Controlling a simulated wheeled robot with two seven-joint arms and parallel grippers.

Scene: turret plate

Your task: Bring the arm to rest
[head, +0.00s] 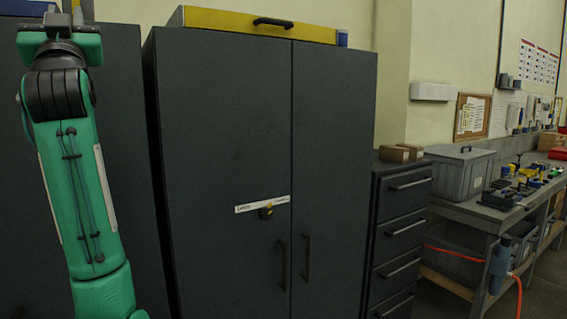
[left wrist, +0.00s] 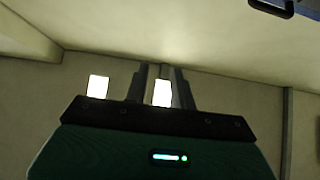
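My left arm (head: 75,190) comes in at the left of the head view and reaches straight up. My left gripper (head: 72,8) is at the top edge of that view and partly cut off. In the left wrist view its two dark fingers (left wrist: 160,75) stand apart with a gap between them, and I see nothing held. Behind them are pale wall and ceiling. My right arm and gripper are in neither view.
A dark two-door cabinet (head: 220,130) stands right of my left arm, with a yellow case (head: 240,20) on top. A drawer unit (head: 400,225) and a workbench (head: 480,212) with a grey bin (head: 460,172) and tools stand further right.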

